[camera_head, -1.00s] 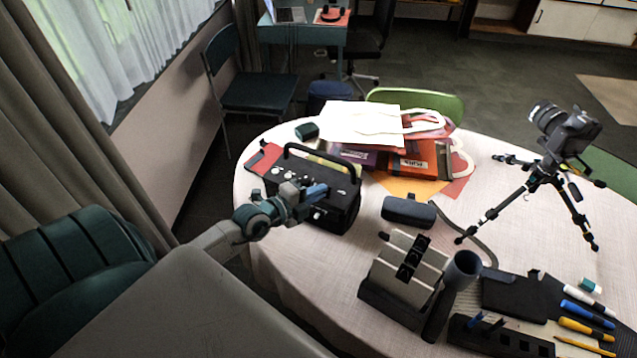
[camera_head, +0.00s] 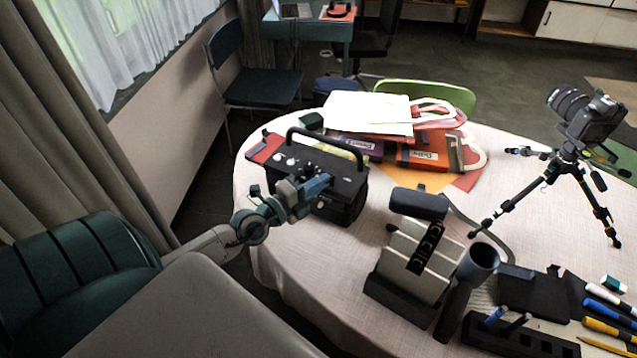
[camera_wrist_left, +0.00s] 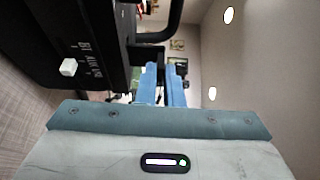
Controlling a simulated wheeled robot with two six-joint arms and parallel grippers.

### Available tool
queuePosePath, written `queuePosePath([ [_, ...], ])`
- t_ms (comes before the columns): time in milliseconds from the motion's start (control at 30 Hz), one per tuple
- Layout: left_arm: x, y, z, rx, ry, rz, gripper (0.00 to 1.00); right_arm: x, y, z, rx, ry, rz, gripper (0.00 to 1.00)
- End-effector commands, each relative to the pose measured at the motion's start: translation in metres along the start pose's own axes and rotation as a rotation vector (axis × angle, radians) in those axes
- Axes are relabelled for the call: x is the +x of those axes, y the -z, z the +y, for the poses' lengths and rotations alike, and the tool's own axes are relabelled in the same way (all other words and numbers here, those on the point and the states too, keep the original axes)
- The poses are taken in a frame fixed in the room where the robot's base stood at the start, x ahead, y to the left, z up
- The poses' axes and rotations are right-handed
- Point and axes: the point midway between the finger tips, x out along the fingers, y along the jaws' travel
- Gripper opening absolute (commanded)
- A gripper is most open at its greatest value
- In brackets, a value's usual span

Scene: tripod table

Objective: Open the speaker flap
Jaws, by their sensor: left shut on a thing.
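The speaker (camera_head: 335,172) is a black box with a carry handle and white knobs, standing on the left part of the round table. My left gripper (camera_head: 318,186) is at the speaker's near side, with its blue fingers against that side. In the left wrist view the blue fingers (camera_wrist_left: 163,86) are close together beside the speaker's dark body (camera_wrist_left: 65,45), which has a white knob. The fingers are shut on a part of the speaker, apparently the flap, but the fingers hide it. My right gripper is in neither view.
A camera on a tripod (camera_head: 566,160) stands at the right. Paper bags and folders (camera_head: 400,135) lie behind the speaker.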

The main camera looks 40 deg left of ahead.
Motion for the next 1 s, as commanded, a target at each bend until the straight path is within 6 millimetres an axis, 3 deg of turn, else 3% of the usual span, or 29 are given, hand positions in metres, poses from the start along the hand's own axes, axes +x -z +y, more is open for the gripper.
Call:
queuePosePath([
  [167, 0.0, 0.0, 0.0, 0.0, -0.001, 0.0, 0.0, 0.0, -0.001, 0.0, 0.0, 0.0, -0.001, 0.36],
  [200, 0.0, 0.0, 0.0, -0.001, -0.001, 0.0, 0.13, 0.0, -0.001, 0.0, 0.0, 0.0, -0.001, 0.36],
  [300, 0.0, 0.0, 0.0, -0.001, -0.001, 0.0, 0.29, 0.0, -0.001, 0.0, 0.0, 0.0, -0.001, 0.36],
  [667, -0.004, 0.0, 0.001, 0.0, -0.002, 0.001, 0.29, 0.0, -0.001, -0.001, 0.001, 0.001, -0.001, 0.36],
  [1000, -0.051, 0.001, 0.003, 0.003, -0.006, 0.005, 0.29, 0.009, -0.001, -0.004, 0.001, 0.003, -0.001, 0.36],
])
